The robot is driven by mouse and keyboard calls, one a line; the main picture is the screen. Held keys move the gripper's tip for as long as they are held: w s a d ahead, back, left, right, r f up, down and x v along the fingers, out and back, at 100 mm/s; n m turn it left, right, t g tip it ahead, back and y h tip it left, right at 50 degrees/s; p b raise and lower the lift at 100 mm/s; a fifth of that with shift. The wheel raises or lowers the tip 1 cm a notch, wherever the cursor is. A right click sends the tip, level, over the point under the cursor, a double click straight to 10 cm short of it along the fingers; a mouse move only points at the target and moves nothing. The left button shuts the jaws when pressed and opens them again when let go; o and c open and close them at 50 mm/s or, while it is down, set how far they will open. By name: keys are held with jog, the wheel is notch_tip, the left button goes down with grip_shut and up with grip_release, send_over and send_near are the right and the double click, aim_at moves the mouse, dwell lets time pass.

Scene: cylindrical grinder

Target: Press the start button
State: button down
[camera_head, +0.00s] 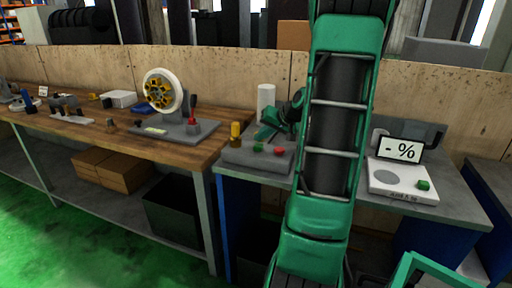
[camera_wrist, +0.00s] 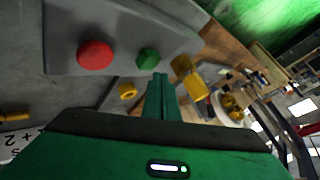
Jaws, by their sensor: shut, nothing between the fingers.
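A green button (camera_head: 258,147) sits on a grey control box (camera_head: 245,158) at the left end of the grey-topped bench. A red button (camera_head: 279,150) is to its right. In the wrist view the green button (camera_wrist: 148,58) lies between the red button (camera_wrist: 95,55) and a yellow knob (camera_wrist: 182,66). My gripper (camera_head: 264,134) is shut and empty, close above the box. In the wrist view my fingertips (camera_wrist: 160,78) point at the box just beside the green button; I cannot tell whether they touch it. No label on the button is readable.
A yellow-brown knob (camera_head: 236,130) stands upright on the box's left end. A white cylinder (camera_head: 266,101) is behind it. To the right is a scale (camera_head: 402,180) with a "- %" display and another green button (camera_head: 423,185). A wheel device (camera_head: 162,91) stands on the wooden table at left.

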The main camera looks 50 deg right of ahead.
aim_at(261, 146)
jog(key=shift+s+f, duration=0.1)
jog(key=shift+f, duration=0.3)
jog(key=shift+f, duration=0.55)
dwell(1.2)
jog(key=shift+r, duration=1)
jog(key=shift+r, duration=0.1)
jog(key=shift+r, duration=2.4)
jog(key=shift+a, duration=0.1)
